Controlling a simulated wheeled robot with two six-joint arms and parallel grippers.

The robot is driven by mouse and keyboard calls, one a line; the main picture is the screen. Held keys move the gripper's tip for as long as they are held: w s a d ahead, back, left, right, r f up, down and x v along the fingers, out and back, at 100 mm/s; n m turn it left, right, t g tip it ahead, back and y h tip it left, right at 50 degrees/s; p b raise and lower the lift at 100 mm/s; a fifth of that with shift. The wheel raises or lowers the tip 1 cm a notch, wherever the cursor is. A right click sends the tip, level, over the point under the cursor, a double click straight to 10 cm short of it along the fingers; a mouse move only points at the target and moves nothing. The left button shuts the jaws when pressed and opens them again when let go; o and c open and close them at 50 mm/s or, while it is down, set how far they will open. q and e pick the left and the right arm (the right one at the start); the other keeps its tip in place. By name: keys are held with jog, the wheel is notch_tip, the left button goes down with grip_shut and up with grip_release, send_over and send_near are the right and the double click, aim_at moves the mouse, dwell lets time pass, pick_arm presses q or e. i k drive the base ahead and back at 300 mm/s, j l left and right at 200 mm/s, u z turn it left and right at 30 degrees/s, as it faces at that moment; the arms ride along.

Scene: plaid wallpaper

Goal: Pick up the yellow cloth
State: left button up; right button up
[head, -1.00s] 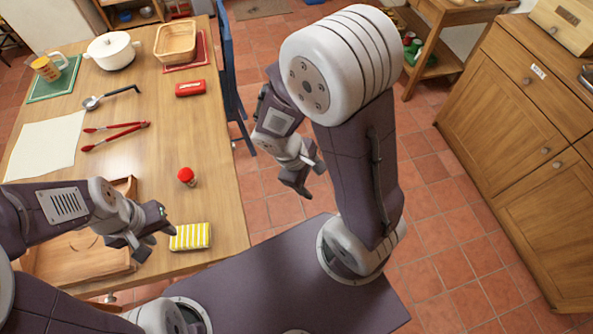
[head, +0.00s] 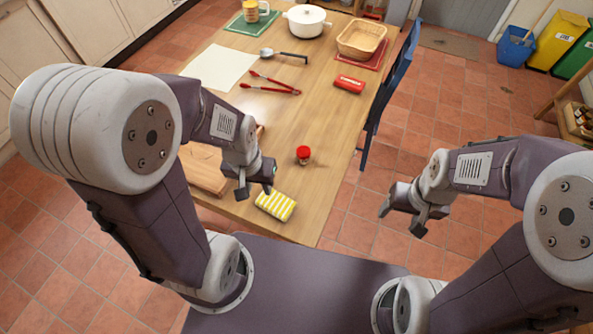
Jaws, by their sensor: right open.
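The yellow-and-white striped cloth (head: 276,205), folded into a small block, lies flat near the front right corner of the wooden table (head: 300,225). My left gripper (head: 256,188) is open and empty, just above and left of the cloth in the head view. I cannot tell whether a fingertip touches it. My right gripper (head: 402,216) is open and empty, off the table's right side over the floor. The cloth is almost fully in view.
A wooden tray (head: 205,170) lies left of my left gripper. Red tongs (head: 270,86), a ladle (head: 283,56) and a red box (head: 349,84) lie farther back. A blue chair (head: 392,85) stands at the right edge.

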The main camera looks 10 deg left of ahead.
aim_at(278, 205)
jog(key=u, duration=0.95)
